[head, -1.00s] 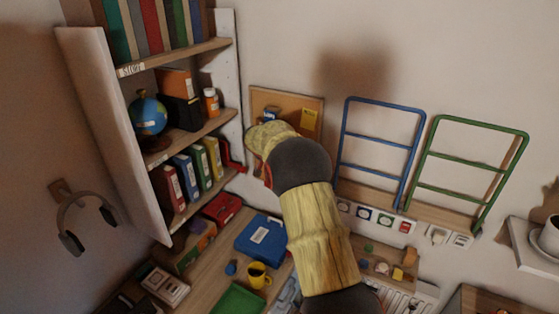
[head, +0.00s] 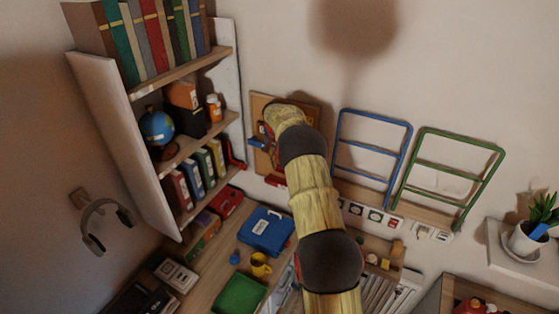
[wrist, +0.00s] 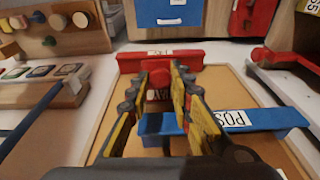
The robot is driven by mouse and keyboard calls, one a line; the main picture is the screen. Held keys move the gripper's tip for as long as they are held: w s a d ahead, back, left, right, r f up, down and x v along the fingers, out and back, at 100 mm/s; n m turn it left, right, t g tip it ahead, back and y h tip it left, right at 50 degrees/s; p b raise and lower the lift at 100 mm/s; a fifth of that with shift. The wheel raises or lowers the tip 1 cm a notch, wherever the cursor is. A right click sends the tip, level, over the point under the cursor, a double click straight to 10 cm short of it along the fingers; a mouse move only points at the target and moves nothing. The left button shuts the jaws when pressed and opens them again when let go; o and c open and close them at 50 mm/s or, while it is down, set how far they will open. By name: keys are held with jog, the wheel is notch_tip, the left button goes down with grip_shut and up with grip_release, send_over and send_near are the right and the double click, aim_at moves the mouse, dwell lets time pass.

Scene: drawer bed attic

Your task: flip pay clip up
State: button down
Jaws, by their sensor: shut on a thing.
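In the wrist view a red clip (wrist: 190,58) lies across the board's far end, with a white label that seems to read PAY. A red labelled tab (wrist: 158,79) shows between the yellow fingers of my gripper (wrist: 164,74). The fingertips are close together at the red tab, shut on it. The red clip also shows in the head view (head: 275,181), low on the wooden board (head: 257,107). My gripper in the head view is mostly hidden behind my arm.
A blue clip (wrist: 265,117) labelled POST crosses the board close beside and under my fingers. Blue (head: 339,140) and green (head: 431,167) wall frames stand right of the board. The bookshelf (head: 215,55) is close on the left. A blue case (head: 266,230) lies on the desk below.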

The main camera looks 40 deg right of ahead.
jog(key=shift+r, duration=0.1)
dwell(0.5)
jog(key=c, duration=1.6)
grip_release()
jog(key=shift+w+d, duration=0.1)
jog(key=r, duration=0.4)
jog(key=a+r, duration=0.1)
jog(key=r, duration=0.6)
jog(key=shift+s+a+r, duration=0.3)
jog(key=shift+s+a, duration=0.05)
jog(key=shift+a, duration=0.05)
jog(key=shift+n, duration=0.3)
